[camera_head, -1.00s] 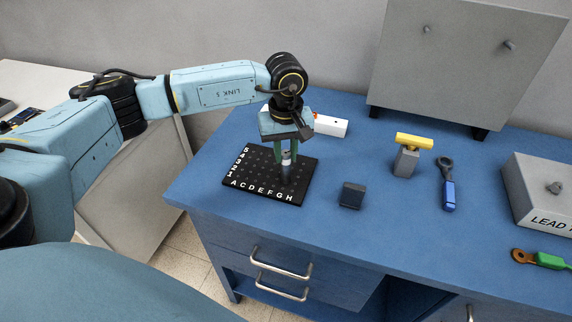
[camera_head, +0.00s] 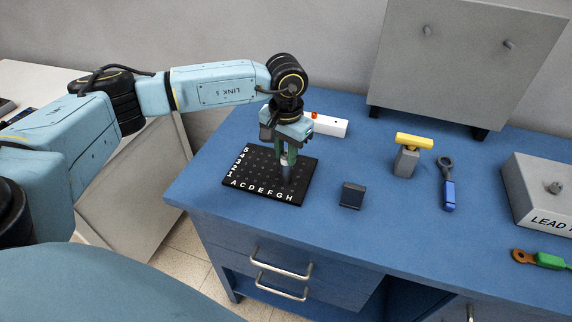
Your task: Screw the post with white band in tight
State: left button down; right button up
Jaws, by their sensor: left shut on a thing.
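The black board (camera_head: 240,190) with letters A to H along its front and numbers on its left side lies on the blue table. My left gripper (camera_head: 288,158) points down over the right part of the board. It is shut on the upper part of a dark grey post (camera_head: 287,173), which stands upright on the board. The light band near the top of the post is partly hidden by the fingers. I cannot tell how deep the post sits. My right gripper is not in view.
A dark grey block (camera_head: 352,194) stands right of the board. Beyond are a yellow-topped grey holder (camera_head: 407,157), a blue-handled tool (camera_head: 448,185), a grey box (camera_head: 540,190) and a green-handled tool (camera_head: 545,261). A white block (camera_head: 330,126) lies behind the gripper; a grey panel (camera_head: 465,65) stands at the back.

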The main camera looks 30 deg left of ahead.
pick_arm(q)
jog(key=c, duration=1.1)
grip_release()
jog(key=shift+m, duration=0.3)
jog(key=shift+c, duration=0.2)
